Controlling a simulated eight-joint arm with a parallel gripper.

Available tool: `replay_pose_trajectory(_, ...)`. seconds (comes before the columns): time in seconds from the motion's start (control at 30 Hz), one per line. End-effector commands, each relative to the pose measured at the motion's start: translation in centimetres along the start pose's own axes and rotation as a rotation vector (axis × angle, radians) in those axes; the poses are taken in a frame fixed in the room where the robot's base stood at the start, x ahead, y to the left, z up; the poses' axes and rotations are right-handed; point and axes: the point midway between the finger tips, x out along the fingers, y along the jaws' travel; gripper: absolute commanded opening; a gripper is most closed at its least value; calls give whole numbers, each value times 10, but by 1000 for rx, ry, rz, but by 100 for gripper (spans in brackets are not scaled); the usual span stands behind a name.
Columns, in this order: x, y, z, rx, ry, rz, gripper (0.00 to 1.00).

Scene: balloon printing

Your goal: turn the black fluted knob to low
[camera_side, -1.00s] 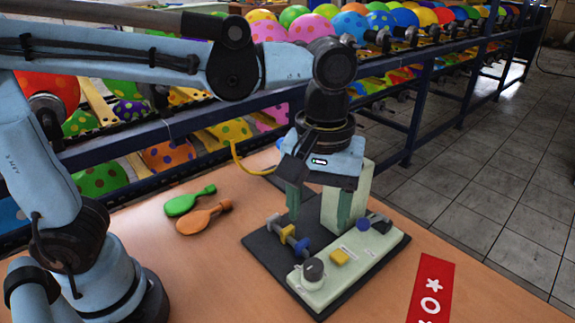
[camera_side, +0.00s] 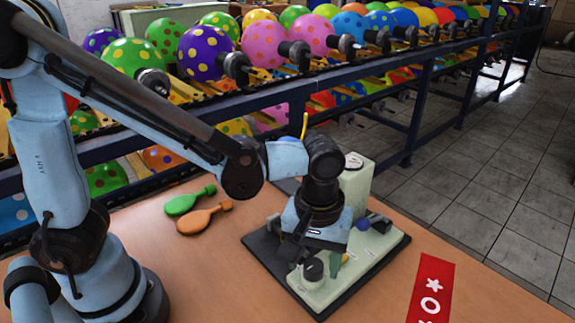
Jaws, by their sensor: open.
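The dark fluted knob (camera_side: 313,270) stands upright on the front left corner of the pale green control panel (camera_side: 318,297). Its top is partly covered by my gripper. My gripper (camera_side: 314,262) points down over the front of the panel, open, with its fingers close to the knob, one to the left and one to the right in the picture. I cannot tell whether either finger touches the knob. Any low mark around the knob is too small to read.
The panel rests on a dark base plate (camera_side: 262,250) with a pale green upright block (camera_side: 356,184) behind. A blue knob (camera_side: 363,224) sits farther back. Green (camera_side: 190,201) and orange (camera_side: 204,217) flat balloons lie left. A red card (camera_side: 432,290) lies right. Balloon racks stand behind.

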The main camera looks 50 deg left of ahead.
Motion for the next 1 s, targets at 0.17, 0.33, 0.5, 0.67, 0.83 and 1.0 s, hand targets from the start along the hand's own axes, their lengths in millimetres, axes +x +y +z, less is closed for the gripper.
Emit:
replay_pose_trajectory(0.17,5,0,0,0,0,0,61)
replay_pose_trajectory(0.33,5,0,0,0,0,0,61)
replay_pose_trajectory(0.5,5,0,0,0,0,0,43)
replay_pose_trajectory(0.67,5,0,0,0,0,0,18)
replay_pose_trajectory(0.83,4,0,0,1,0,0,5)
replay_pose_trajectory(1.0,4,0,0,25,0,-1,5)
